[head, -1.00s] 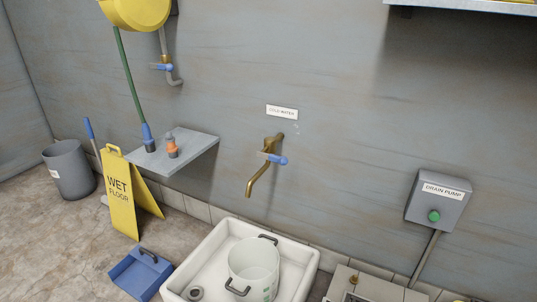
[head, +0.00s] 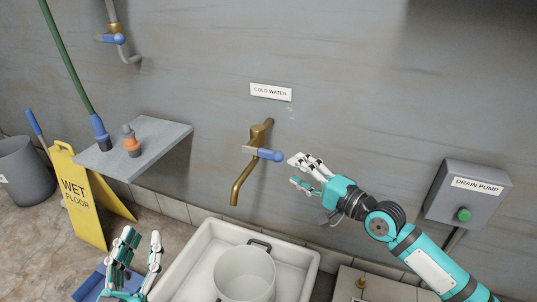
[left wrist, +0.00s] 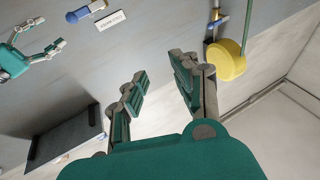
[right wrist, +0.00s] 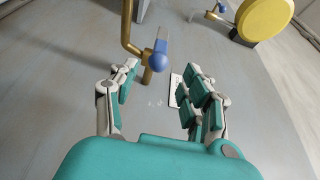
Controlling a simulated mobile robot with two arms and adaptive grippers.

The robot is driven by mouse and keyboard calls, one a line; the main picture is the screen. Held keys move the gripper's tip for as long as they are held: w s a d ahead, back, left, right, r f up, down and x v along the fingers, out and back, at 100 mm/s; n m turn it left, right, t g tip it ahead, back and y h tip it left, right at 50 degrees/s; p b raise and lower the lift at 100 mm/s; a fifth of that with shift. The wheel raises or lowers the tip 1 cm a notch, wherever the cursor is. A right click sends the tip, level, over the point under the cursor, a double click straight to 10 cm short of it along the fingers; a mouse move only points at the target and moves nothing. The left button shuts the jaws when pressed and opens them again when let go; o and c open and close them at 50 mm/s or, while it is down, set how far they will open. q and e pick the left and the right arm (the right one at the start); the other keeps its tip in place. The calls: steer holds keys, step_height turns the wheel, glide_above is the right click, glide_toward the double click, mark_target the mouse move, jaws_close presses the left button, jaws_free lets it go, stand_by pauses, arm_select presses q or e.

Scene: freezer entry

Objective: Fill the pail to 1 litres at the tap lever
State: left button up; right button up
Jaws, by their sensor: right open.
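The brass tap (head: 247,165) sticks out from the wall under a cold water sign (head: 271,92). Its blue-ended lever (head: 264,154) points to the right. The white pail (head: 243,276) stands upright in the white sink (head: 188,263), below and slightly right of the spout; its water level cannot be made out. My right gripper (head: 300,173) is open and empty, just right of the lever and apart from it. In the right wrist view the lever's blue knob (right wrist: 157,62) lies between and beyond the fingers. My left gripper (head: 137,247) is open and empty, left of the sink.
A grey shelf (head: 165,140) holding an orange-and-grey nozzle (head: 131,143) and a hose end (head: 100,132) juts out left of the tap. A yellow wet floor sign (head: 84,205) stands on the floor. A drain pump box (head: 468,195) is on the wall at right.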

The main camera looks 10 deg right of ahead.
mark_target(275, 158)
steer(key=b+x, duration=0.1)
steer(key=x, duration=0.8)
steer(key=shift+w+a+b, duration=0.1)
steer(key=shift+w+b, duration=0.15)
steer(key=shift+b, duration=0.15)
arm_select(q)
steer(key=s+r+t+h, duration=0.2)
steer(key=s+r+t, duration=0.2)
steer(key=r, duration=0.3)
steer(key=shift+s+t, duration=0.2)
steer(key=shift+t, duration=0.4)
arm_select(e)
steer(key=shift+w+a, duration=0.25)
steer(key=shift+w, duration=0.1)
arm_select(q)
steer(key=shift+a, duration=0.1)
arm_select(e)
jaws_close()
